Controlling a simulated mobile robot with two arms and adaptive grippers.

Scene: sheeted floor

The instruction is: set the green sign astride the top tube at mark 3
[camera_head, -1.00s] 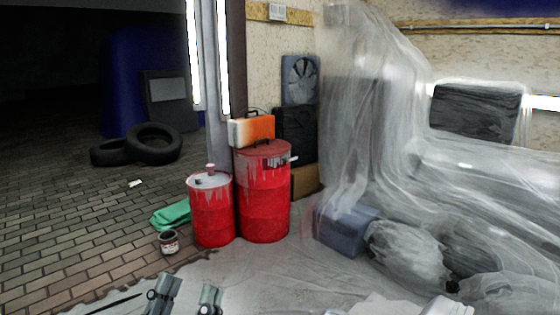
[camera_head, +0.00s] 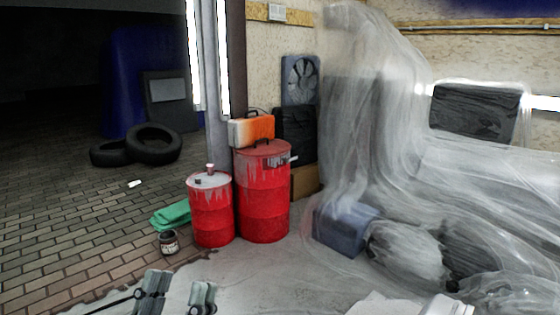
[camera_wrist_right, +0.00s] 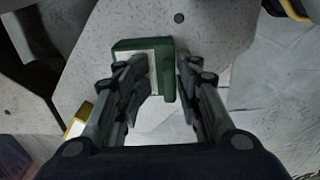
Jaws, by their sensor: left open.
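My left gripper (camera_head: 177,287) shows at the bottom of the head view, low over the sheeted floor. Its two fingers stand apart with nothing between them. In the right wrist view, the green sign (camera_wrist_right: 141,44) is a bent green piece with a white face, at the tips of my right gripper (camera_wrist_right: 162,68). One finger overlaps the white face and the other lies close beside the green right leg. The fingers are apart; I cannot tell if they press on the sign. I cannot make out the top tube or mark 3 in either view.
Two red drums (camera_head: 263,198) (camera_head: 211,215) stand ahead, with an orange and white case (camera_head: 251,130) on the taller one. A small paint can (camera_head: 168,242) and a green cloth (camera_head: 172,216) lie left. Plastic sheeting (camera_head: 480,185) covers the right side. Tyres (camera_head: 153,144) lie far left.

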